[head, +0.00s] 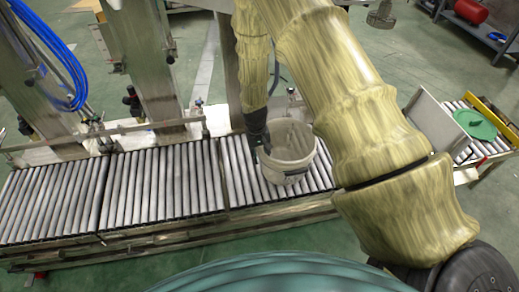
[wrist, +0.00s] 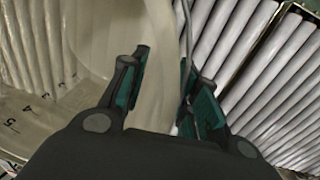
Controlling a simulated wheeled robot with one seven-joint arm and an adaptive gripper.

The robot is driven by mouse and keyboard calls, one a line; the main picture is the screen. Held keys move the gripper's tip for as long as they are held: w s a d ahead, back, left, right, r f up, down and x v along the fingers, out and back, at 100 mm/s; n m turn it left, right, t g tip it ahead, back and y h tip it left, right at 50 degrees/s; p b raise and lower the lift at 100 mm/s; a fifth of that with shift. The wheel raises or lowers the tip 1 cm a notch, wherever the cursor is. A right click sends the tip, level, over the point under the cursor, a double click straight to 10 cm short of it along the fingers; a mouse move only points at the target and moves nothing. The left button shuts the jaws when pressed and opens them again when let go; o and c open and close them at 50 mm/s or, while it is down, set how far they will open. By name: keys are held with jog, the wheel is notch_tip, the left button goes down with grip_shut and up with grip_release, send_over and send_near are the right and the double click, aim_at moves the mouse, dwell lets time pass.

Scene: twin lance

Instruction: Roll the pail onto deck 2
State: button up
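A whitish pail (head: 291,158) stands upright on the right-hand roller deck (head: 234,168) in the head view. My gripper (head: 264,150) points down at the pail's left side. In the wrist view my gripper (wrist: 165,95) has its two dark fingers spread apart, with the pail's pale curved wall (wrist: 155,50) showing between them. I cannot tell whether either finger touches the wall. A thin pale strand runs close to the right finger. The middle deck (head: 165,182) and the left deck (head: 50,200) are bare. No deck number is readable, so I cannot tell which is deck 2.
Metal posts (head: 142,60) and a rail with valves stand behind the decks. Blue hoses (head: 60,50) hang at the upper left. A grey upright panel (head: 432,122) and a green lid-like disc (head: 475,124) are at the right. The rollers left of the pail are clear.

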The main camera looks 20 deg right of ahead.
jog(key=shift+f, duration=0.35)
jog(key=shift+c, duration=0.3)
grip_shut()
jog(key=w+a, duration=0.5)
jog(key=a, duration=0.5)
jog(key=w+a, duration=0.6)
jog(key=a, duration=0.5)
jog(key=shift+a, duration=0.15)
dwell(1.3)
jog(key=shift+w, duration=0.1)
dwell(0.4)
